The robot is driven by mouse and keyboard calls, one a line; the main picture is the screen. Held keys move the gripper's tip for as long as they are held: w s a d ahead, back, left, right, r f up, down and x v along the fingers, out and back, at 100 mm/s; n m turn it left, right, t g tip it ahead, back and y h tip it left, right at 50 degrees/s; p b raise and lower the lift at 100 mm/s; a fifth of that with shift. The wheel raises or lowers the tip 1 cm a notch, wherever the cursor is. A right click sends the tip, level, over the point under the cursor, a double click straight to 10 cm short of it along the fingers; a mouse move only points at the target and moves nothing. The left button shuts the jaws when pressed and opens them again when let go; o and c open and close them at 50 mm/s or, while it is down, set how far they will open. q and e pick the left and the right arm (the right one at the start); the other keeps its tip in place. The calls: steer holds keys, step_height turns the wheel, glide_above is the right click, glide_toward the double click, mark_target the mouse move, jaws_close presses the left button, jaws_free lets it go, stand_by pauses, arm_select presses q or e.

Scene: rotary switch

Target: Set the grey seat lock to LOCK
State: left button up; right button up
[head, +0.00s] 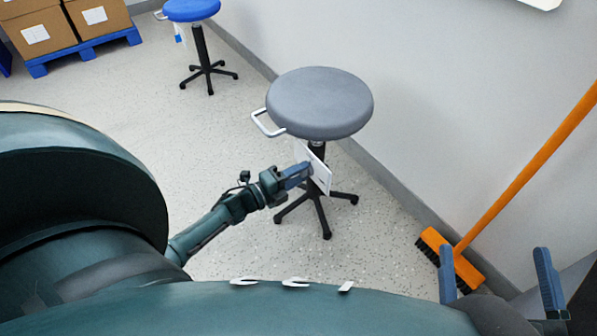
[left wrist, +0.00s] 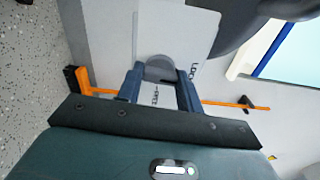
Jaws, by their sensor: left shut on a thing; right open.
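The grey stool (head: 320,100) stands by the wall, with a white label plate (head: 321,173) below its seat. In the left wrist view the plate (left wrist: 200,30) bears the word LOCK on the right and another word, partly hidden, lower down between the fingers. The grey round lock knob (left wrist: 159,68) sits on the plate. My left gripper (head: 302,174) is at the plate; in the left wrist view its two blue fingers (left wrist: 159,88) are shut on the knob, one on each side. Where the knob points is unclear. My right gripper (head: 499,277) is open and empty at the lower right.
An orange broom (head: 520,172) leans on the wall at the right. A blue stool (head: 192,10) stands further back, left of the grey one. Boxes (head: 38,33) on a blue pallet (head: 90,50) are at the far left. The floor between is clear.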

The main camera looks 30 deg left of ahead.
arm_select(q)
steer(key=shift+n, duration=0.6)
steer(key=o, duration=1)
steer(key=p+v, duration=0.3)
steer(key=v, duration=1)
steer(key=shift+s, duration=0.1)
